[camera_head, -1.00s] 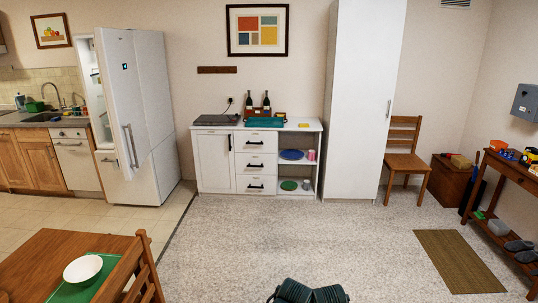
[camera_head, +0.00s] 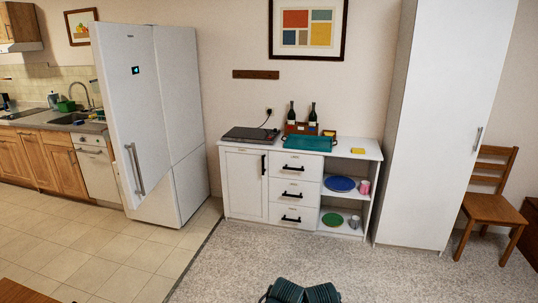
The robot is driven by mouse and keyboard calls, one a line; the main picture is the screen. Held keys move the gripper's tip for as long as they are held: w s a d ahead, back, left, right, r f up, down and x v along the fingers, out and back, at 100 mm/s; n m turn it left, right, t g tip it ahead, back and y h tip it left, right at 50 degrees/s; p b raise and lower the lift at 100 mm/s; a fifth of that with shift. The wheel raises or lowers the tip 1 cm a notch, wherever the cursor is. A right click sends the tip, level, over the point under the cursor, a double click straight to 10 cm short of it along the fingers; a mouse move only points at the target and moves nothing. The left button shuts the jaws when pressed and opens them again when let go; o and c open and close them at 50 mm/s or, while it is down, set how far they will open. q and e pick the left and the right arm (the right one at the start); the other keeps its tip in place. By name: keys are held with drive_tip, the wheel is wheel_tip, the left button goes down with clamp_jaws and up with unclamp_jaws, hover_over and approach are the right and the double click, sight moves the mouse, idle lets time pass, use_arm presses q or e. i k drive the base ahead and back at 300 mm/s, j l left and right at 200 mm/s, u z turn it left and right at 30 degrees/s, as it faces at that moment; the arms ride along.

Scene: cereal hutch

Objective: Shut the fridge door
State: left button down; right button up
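The white fridge (camera_head: 187,120) stands left of centre against the back wall. Its tall upper door (camera_head: 130,95), with a small dark display, appears to stand out at an angle from the body, with its lower edge slanting above the lower front. The grey vertical handle (camera_head: 135,170) is near the door's lower left side. The fridge interior is hidden from this angle, so I cannot tell how wide the gap is.
A white cabinet (camera_head: 243,186) with drawers and shelves stands right of the fridge, then a tall white wardrobe (camera_head: 440,120) and a wooden chair (camera_head: 492,208). Kitchen counters (camera_head: 45,160) are on the left. The tiled floor (camera_head: 110,250) before the fridge looks clear. A wooden table corner (camera_head: 20,292) shows at lower left.

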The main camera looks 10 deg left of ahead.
sight(123, 54)
drive_tip(key=i+j+u, duration=0.1)
drive_tip(key=i+u, duration=0.6)
drive_tip(key=i, duration=0.15)
drive_tip(key=i+l+u, duration=0.15)
drive_tip(key=i+u, duration=0.2)
drive_tip(key=i+j+u, duration=0.1)
drive_tip(key=i+u, duration=0.15)
drive_tip(key=i, duration=0.35)
